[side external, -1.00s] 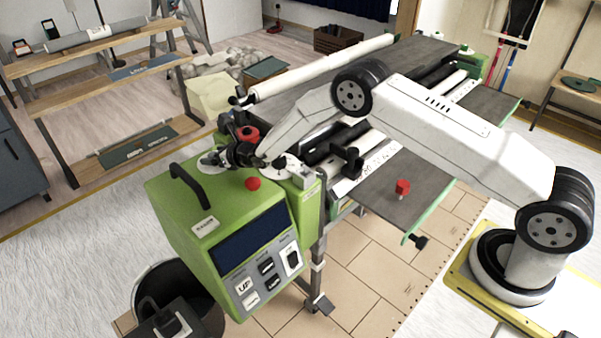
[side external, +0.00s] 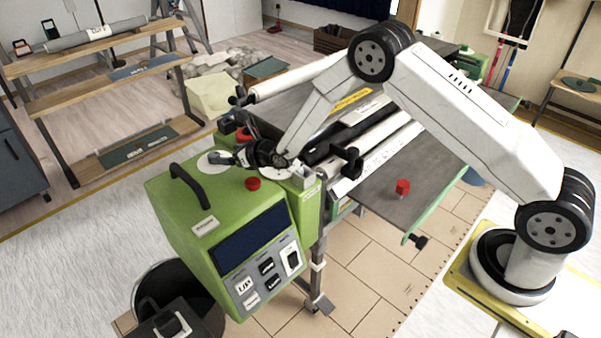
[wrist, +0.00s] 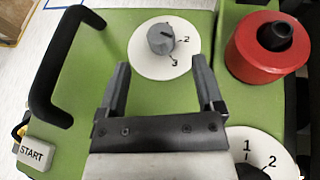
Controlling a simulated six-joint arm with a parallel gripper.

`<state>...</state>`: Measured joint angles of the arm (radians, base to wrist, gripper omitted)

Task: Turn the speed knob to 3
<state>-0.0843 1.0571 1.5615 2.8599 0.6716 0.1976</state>
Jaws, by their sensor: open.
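The speed dial is a white disc (wrist: 140,60) with a grey knob (wrist: 160,38) at its middle, on the green machine top in the wrist view. The numbers 2 and 3 show to the right of and below the knob. The knob's dark pointer mark seems to face toward the 2. My gripper (wrist: 164,84) is open and empty, its two fingertips just below the knob in the picture, one on each side of it, not closed on it.
A second white dial (wrist: 238,145) marked 1 and 2 lies at the lower right of the wrist view. A red cylinder (wrist: 265,50) stands at the right. A black handle (wrist: 48,70) rises at the left, near a START button (wrist: 33,155). A red button (side external: 253,184) sits nearby.

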